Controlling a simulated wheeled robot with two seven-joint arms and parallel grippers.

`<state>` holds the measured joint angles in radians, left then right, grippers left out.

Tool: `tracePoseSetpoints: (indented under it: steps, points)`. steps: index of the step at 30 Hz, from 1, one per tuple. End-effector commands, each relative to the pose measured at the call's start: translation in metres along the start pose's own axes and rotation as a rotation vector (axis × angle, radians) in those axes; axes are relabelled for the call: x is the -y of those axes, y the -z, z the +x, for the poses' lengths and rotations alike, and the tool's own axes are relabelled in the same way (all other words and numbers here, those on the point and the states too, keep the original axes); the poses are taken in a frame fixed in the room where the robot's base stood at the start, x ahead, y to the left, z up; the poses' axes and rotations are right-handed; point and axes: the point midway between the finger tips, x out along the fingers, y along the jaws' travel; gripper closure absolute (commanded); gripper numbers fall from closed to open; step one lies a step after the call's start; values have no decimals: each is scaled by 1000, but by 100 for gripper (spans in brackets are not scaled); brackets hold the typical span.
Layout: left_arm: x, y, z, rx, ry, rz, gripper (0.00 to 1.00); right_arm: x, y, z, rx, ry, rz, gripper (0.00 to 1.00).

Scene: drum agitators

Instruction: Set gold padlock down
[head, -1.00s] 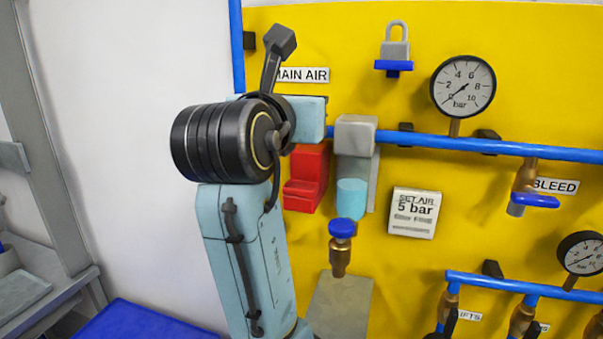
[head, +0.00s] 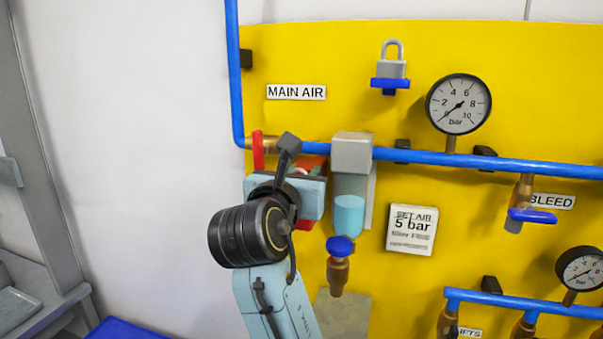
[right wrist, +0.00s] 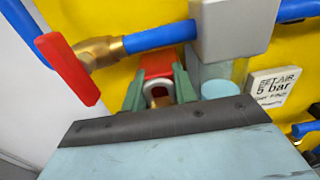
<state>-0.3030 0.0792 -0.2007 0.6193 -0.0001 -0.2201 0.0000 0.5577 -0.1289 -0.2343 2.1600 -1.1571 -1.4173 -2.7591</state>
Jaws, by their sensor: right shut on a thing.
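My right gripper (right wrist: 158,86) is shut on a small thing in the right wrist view. A pale loop with a brownish-gold part below it shows between the green fingers, and I take it for the gold padlock (right wrist: 158,101). The rest of the padlock is hidden. Right behind it is a red holder (right wrist: 157,62) on the yellow panel; I cannot tell whether the padlock touches it. In the head view my gripper body (head: 312,196) covers most of the red holder (head: 306,225), and the fingertips are hidden. My left gripper is not in view.
A red-handled valve (head: 258,150) on the blue pipe (head: 430,156) is close above left of my gripper. The grey filter unit (head: 352,153) with its blue bowl stands close right. A grey padlock (head: 391,68) sits in a blue holder higher up. White wall is clear at left.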

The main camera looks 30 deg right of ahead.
Motion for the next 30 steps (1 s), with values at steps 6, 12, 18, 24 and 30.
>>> tracePoseSetpoints:
  steps: [6,12,18,24,30]
  points:
    - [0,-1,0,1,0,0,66,0,2,0,0,0,-2,68]
    - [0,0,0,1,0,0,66,0,1,0,2,-1,-2,49]
    - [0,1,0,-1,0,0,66,0,1,0,2,-1,-1,49]
    - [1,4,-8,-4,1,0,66,-1,-2,-16,1,-4,-3,49]
    - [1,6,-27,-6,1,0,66,-1,-3,-59,-1,-6,-2,49]
